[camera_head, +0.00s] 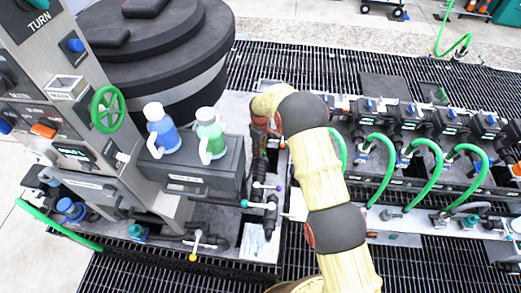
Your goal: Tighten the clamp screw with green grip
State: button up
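A small clamp screw with a green-teal ball grip (244,203) sticks out from the dark vertical pipework, left of the pipe. My cream and black arm rises from the bottom and bends over to the left.
A grey caddy (200,172) holds blue and green bottles. A control panel with a green handwheel (108,109) stands left, a black tank (155,50) behind. Green hoses (428,165) loop at right.

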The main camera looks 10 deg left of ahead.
jog(key=shift+f, duration=0.4)
jog(key=shift+c, duration=0.3)
grip_shut()
